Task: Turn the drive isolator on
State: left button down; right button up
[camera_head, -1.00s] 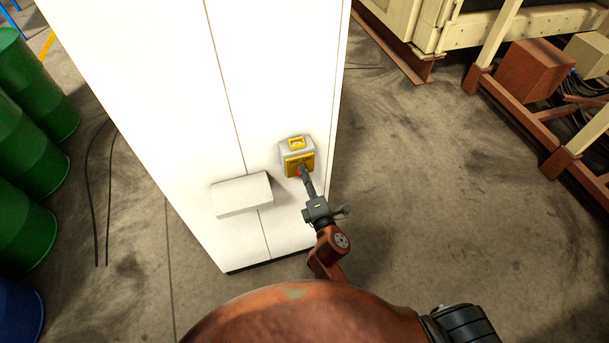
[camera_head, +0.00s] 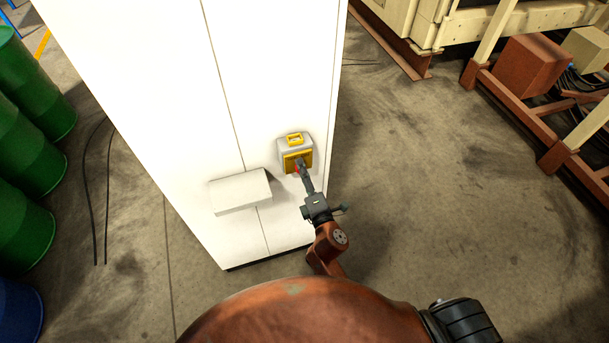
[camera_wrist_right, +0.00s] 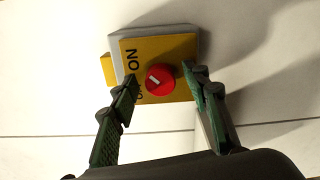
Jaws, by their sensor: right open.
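The drive isolator (camera_head: 295,147) is a grey box with a yellow front plate on the white cabinet. In the right wrist view the yellow plate (camera_wrist_right: 182,50) carries the word ON and a second label that is partly hidden. Its round red knob (camera_wrist_right: 160,80) has a short white bar, slanted in this view. My right gripper (camera_wrist_right: 160,82) is open, with one fingertip on each side of the knob; I cannot tell whether they touch it. In the head view my right gripper (camera_head: 302,170) reaches the isolator's front and mostly covers the knob. My left gripper is out of view.
A pale box-shaped ledge (camera_head: 240,191) juts from the white cabinet (camera_head: 150,90), left of the isolator. Green drums (camera_head: 25,160) stand at the left. A brown and cream machine frame (camera_head: 530,70) is at the upper right. The floor (camera_head: 430,180) right of the cabinet is clear.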

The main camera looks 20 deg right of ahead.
jog(key=s, duration=1.2)
jog(key=shift+d, duration=0.2)
jog(key=shift+f, duration=0.1)
